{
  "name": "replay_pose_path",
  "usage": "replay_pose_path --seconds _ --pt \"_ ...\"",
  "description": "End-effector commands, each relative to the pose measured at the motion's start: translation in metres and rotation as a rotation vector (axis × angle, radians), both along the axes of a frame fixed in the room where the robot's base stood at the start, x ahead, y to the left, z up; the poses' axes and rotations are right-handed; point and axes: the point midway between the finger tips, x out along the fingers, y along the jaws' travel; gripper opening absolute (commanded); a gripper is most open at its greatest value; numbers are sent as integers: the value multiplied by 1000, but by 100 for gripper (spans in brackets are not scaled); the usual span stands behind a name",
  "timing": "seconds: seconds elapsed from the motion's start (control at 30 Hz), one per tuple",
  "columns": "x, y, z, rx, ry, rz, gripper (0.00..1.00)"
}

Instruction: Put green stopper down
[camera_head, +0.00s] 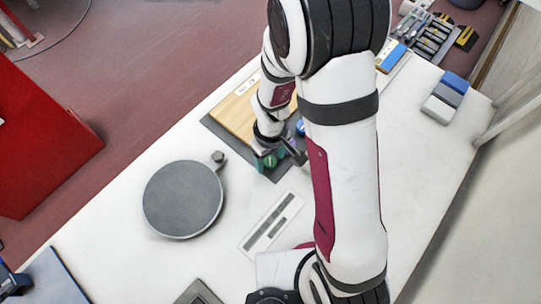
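A small green stopper (270,161) shows near the front edge of a dark mat with a wooden board (236,113). A darker green piece shows just left of it. My gripper (274,154) points down at the green stopper, with its dark fingers right beside it. The fingers are small and partly overlapped by my wrist, so I cannot tell whether they grip the stopper or stand open around it. I also cannot tell whether the stopper touches the mat. A blue piece (300,128) is partly hidden behind my arm.
A round grey plate (183,199) with a small knob lies left of my gripper. A white card with grey strips (271,224) lies in front. Blue, grey and white blocks (446,96) stand at the right. My arm hides the table's middle. Bare table lies around the plate.

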Motion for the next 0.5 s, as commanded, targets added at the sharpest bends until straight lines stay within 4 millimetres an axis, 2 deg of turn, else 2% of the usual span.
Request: replay_pose_path --seconds 0.3,0.37,0.5 --pt "0 0 4 0 -2 0 70" --pt "1 0 11 1 -3 0 70" --pt "2 0 42 1 -7 0 70"
